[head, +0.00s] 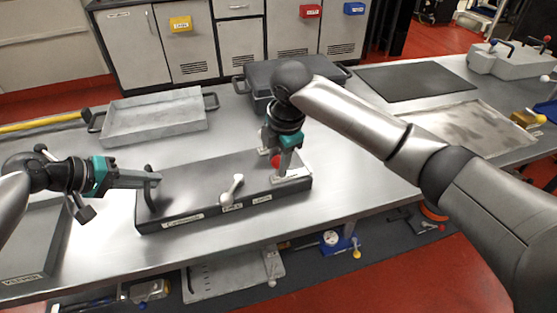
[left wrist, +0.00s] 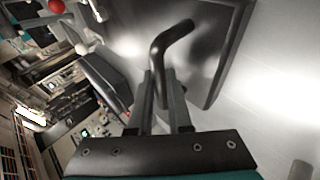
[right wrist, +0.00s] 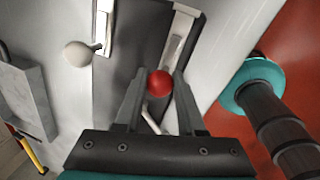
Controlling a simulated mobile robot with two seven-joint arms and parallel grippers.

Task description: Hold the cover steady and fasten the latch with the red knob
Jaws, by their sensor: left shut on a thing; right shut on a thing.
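The cover (head: 200,180) is a grey flat lid on a long dark box on the metal bench. My left gripper (head: 152,178) is shut on the black bent handle (head: 149,197) at the cover's left end. The handle (left wrist: 167,50) stands between the fingers in the left wrist view. My right gripper (head: 281,166) points down at the box's right end, shut on the red knob (head: 276,161) of a latch. The red knob (right wrist: 159,84) sits between the fingertips in the right wrist view; fingers partly hide the latch. A second latch with a white knob (head: 226,198) is at the front edge.
A grey tray (head: 155,122) lies behind the box at left. A dark case (head: 262,78) stands behind my right gripper. A black mat (head: 415,82) and a metal tray (head: 465,125) lie at right. The bench in front of the box is bare.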

